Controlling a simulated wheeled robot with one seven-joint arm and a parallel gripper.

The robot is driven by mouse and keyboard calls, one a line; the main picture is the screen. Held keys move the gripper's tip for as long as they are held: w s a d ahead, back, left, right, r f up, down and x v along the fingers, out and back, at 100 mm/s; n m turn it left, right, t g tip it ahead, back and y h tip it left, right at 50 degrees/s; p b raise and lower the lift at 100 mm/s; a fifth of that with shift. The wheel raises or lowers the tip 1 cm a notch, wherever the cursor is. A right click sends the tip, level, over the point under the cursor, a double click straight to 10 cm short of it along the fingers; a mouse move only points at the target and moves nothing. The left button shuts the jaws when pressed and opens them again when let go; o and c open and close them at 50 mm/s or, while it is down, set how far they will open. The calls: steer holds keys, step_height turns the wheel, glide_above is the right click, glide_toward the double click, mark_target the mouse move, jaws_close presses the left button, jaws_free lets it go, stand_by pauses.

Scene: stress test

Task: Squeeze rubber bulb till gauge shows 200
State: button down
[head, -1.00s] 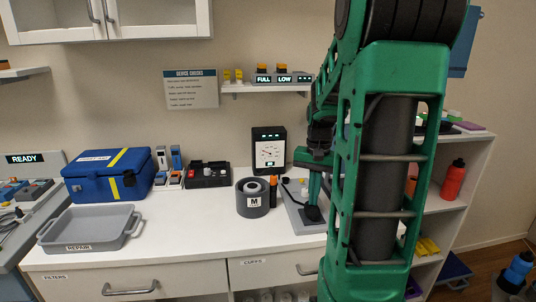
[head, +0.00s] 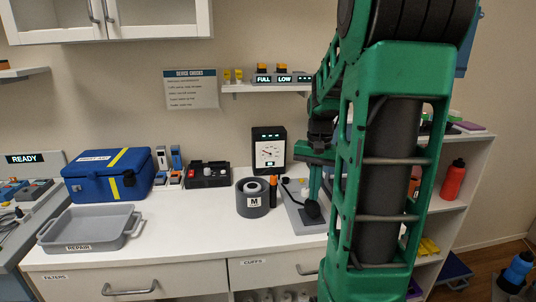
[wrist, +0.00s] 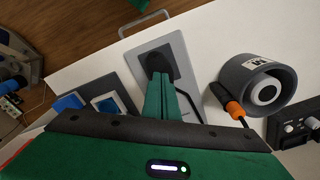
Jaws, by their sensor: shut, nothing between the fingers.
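The dark rubber bulb (head: 312,209) sits on a grey base plate (head: 296,215) at the right of the counter. It also shows in the wrist view (wrist: 158,64), just beyond my fingertips. My gripper (head: 314,190) points down above the bulb, partly hidden by my arm. In the wrist view its green fingers (wrist: 164,88) are together with nothing between them. They overlap the bulb's near edge in the picture; I cannot tell whether they touch it. The black gauge (head: 268,150) with a white dial stands behind, against the wall. Its numbers are too small to read.
A grey round holder marked M (head: 252,204) stands left of the plate, with an orange-handled tool (wrist: 235,108) beside it. A grey tray (head: 90,238), a blue case (head: 108,176) and a black box (head: 208,181) stand farther left. The counter's front middle is clear.

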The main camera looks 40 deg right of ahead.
stand_by(1.1)
stand_by(0.5)
stand_by(1.1)
stand_by(0.5)
steer(key=shift+f, duration=1.1)
steer(key=shift+r, duration=1.15)
steer(key=shift+f, duration=0.1)
stand_by(0.4)
stand_by(0.5)
